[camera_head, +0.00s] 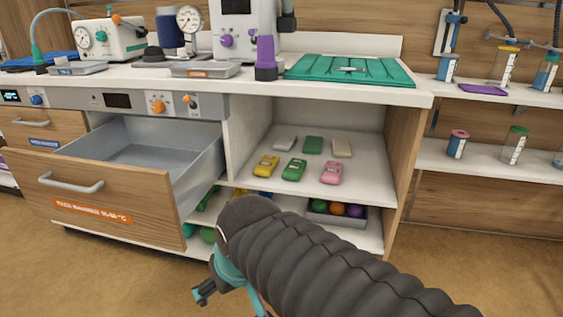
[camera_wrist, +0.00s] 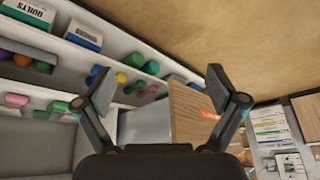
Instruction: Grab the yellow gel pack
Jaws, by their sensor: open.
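The yellow pack (camera_head: 266,166), shaped somewhat like a small toy car, lies on the upper shelf of the open cabinet bay (camera_head: 255,140), at the left end of the front row. A green one (camera_head: 294,169) and a pink one (camera_head: 331,172) lie to its right. My gripper (camera_head: 204,291) is low in front of the cabinet in the head view, well apart from the yellow pack. In the wrist view my gripper (camera_wrist: 160,82) has its fingers spread wide with nothing between them. I cannot pick out the yellow pack for certain in the wrist view.
A drawer (camera_head: 85,200) stands pulled out and looks empty, left of the bay. Behind the front row lie grey, green and beige packs (camera_head: 341,148). The lower shelf holds a box of coloured balls (camera_head: 336,220). The floor (camera_head: 480,262) at right is clear.

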